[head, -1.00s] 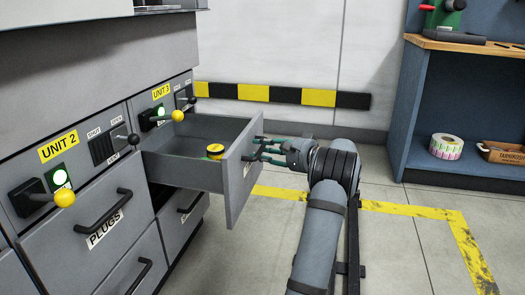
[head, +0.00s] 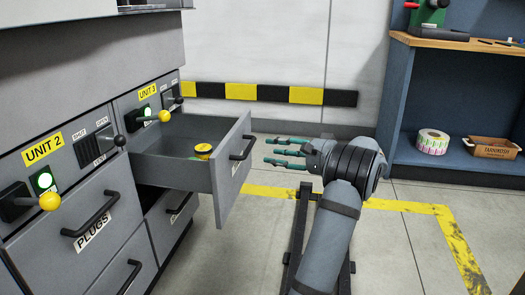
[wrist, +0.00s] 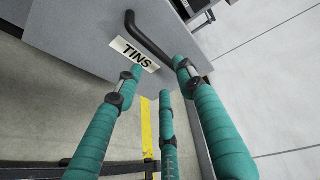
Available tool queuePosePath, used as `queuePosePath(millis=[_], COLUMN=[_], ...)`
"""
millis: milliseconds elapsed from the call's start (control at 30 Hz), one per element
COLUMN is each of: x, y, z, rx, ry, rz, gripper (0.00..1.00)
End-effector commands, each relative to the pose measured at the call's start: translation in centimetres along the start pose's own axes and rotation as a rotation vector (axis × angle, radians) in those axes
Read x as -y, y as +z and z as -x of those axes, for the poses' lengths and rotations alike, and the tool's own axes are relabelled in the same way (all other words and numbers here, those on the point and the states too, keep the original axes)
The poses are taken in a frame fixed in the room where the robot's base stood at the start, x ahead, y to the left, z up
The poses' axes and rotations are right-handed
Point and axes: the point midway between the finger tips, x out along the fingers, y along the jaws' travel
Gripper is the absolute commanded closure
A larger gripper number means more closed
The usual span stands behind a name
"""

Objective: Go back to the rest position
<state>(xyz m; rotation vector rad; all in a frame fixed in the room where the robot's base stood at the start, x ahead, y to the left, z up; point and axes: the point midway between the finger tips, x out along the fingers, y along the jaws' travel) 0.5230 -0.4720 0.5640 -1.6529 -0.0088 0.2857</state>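My gripper (head: 270,151) has teal fingers that are spread and empty. It is to the right of the open drawer (head: 228,185), with a gap between its fingertips and the dark drawer handle (head: 241,148). In the wrist view the fingers (wrist: 158,76) are apart and point towards the drawer front (wrist: 80,35). That front has a black handle (wrist: 150,40) and a "TINS" label (wrist: 133,53). A tin with a yellow lid (head: 203,149) stands inside the drawer.
The cabinet with "UNIT 2" (head: 42,148) and "UNIT 3" (head: 149,92) panels has yellow-knobbed and black-knobbed levers at the left. A blue shelf (head: 395,100) with a label roll (head: 432,142) and a box (head: 491,147) stands at the right.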

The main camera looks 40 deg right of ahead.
Motion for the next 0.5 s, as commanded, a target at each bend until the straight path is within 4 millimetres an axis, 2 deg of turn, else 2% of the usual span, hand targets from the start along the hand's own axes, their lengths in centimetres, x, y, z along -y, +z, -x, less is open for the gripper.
queuePosePath(millis=[100, 200, 500], x=[0.0, 0.1, 0.0], y=[0.0, 0.0, 0.0], z=[1.3, 1.8, 1.9], rx=[0.000, 0.001, 0.000], ry=[0.000, -0.001, 0.000], rz=[0.001, 0.001, 0.001], gripper=[0.62, 0.62, 0.62])
